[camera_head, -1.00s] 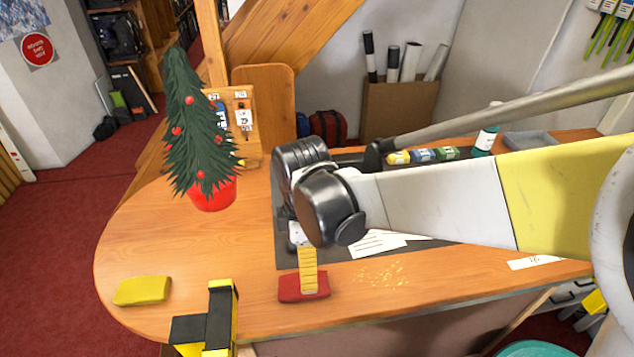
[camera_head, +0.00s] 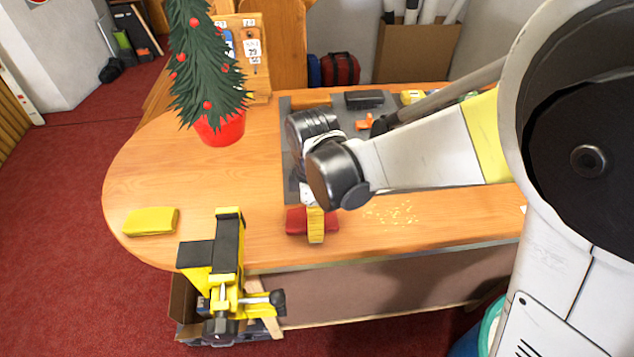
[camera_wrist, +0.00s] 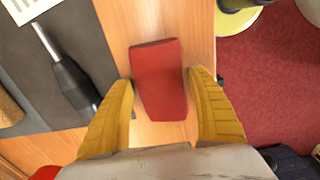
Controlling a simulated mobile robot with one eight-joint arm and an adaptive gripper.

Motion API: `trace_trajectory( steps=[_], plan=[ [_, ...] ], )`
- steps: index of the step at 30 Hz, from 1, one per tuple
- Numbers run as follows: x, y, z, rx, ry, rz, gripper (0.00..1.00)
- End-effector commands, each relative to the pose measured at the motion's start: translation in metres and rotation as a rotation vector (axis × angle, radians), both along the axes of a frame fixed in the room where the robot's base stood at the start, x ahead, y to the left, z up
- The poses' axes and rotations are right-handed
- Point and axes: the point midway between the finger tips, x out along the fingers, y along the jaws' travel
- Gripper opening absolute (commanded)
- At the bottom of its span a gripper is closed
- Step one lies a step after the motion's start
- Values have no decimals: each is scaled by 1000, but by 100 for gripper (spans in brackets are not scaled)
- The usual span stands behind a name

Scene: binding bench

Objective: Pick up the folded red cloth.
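The folded red cloth (camera_head: 297,222) lies near the front edge of the wooden bench top, partly hidden behind a yellow finger of my gripper (camera_head: 316,226). In the wrist view the red cloth (camera_wrist: 158,80) is a flat red block on the wood. My gripper (camera_wrist: 162,84) is open, with one ribbed yellow finger on each side of the cloth. A gap shows between each finger and the cloth. How far the fingertips are above the bench is hard to tell.
A yellow folded cloth (camera_head: 151,221) lies at the bench's left end. A yellow-black clamp (camera_head: 228,262) stands at the front edge. A small decorated tree (camera_head: 205,70) stands behind. A dark mat (camera_head: 291,165) and a black-handled tool (camera_wrist: 75,83) lie beside the red cloth.

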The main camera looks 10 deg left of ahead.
Motion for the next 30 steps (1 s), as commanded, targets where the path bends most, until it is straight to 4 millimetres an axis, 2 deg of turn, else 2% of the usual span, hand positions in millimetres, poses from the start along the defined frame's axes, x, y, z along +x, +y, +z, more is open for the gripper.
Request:
trace_trajectory(
  steps=[1,3,14,19,23,30],
  plan=[
    [0,0,0,0,0,0,50],
    [0,0,0,0,0,0,34],
    [0,0,3,0,0,0,34],
    [0,0,21,0,0,0,34],
    [0,0,47,0,0,0,34],
    [-21,-55,78,0,0,-6,34]
  ],
)
